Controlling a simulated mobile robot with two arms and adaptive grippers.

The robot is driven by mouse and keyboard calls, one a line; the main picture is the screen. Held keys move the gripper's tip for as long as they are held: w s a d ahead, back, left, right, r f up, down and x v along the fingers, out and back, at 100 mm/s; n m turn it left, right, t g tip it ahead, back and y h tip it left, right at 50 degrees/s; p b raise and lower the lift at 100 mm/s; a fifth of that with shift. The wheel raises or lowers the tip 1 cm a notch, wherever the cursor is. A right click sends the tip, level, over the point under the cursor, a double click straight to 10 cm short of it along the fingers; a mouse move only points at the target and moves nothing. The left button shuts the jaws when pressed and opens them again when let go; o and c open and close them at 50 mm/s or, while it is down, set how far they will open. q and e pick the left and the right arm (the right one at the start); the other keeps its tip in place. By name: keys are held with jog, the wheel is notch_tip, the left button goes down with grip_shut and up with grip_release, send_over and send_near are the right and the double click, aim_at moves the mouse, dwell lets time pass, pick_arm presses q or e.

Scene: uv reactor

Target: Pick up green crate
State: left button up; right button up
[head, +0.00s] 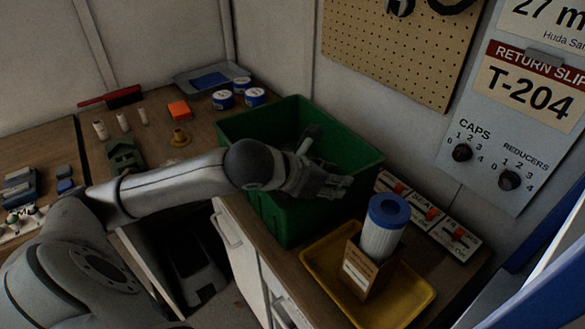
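The green crate (275,118) stands upright on the wooden counter, its open top facing up. My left arm comes in from the left across the crate's near rim. My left gripper (326,160) is over the crate's opening, with its fingers spread apart and nothing seen between them. I cannot tell whether it touches the crate or how deep it reaches. The arm and gripper hide part of the near rim and the inside. My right gripper is not in view.
A yellow tray (411,306) holds a blue-topped white filter (381,238) in a cardboard box (360,272), close to the crate's right. Labelled switch boxes (425,214) line the wall. Tins (223,100), an orange block (179,110) and a brass fitting (180,138) lie left of the crate.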

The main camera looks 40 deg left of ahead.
pick_arm(q)
jog(key=shift+p+x, duration=0.65)
jog(key=shift+x, duration=1.25)
jog(key=shift+r, duration=0.1)
grip_shut()
jog(key=shift+r, duration=0.1)
